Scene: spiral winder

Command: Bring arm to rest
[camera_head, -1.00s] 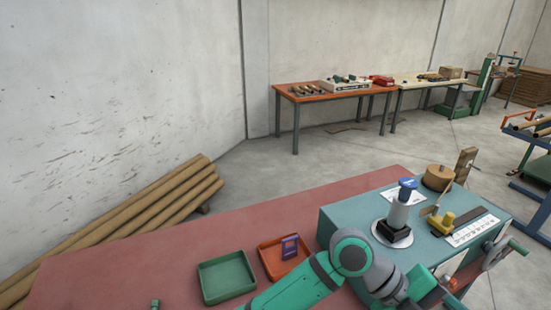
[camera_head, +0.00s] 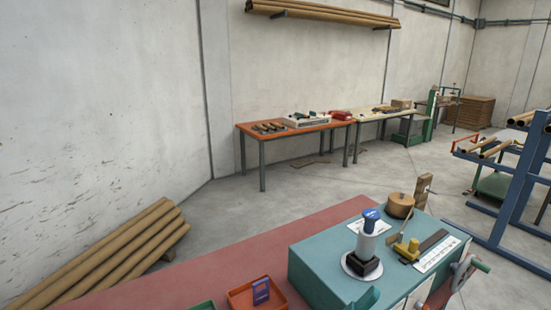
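My gripper is not in view. The teal box (camera_head: 312,265) stands on the red-topped bench (camera_head: 205,268). On it are a white cylinder with a blue cap (camera_head: 367,232) above a black block on a round white plate, a wooden disc (camera_head: 400,205), a yellow part (camera_head: 408,250) and a white scale strip (camera_head: 437,254). A handwheel with a crank (camera_head: 466,270) is on its right side.
A red tray (camera_head: 240,297) holding a small purple box (camera_head: 261,289) and a green tray's edge (camera_head: 203,306) are at the bottom. Brown tubes (camera_head: 110,255) lean at the left. An orange table (camera_head: 262,134) stands by the wall. A blue rack (camera_head: 520,180) is at the right.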

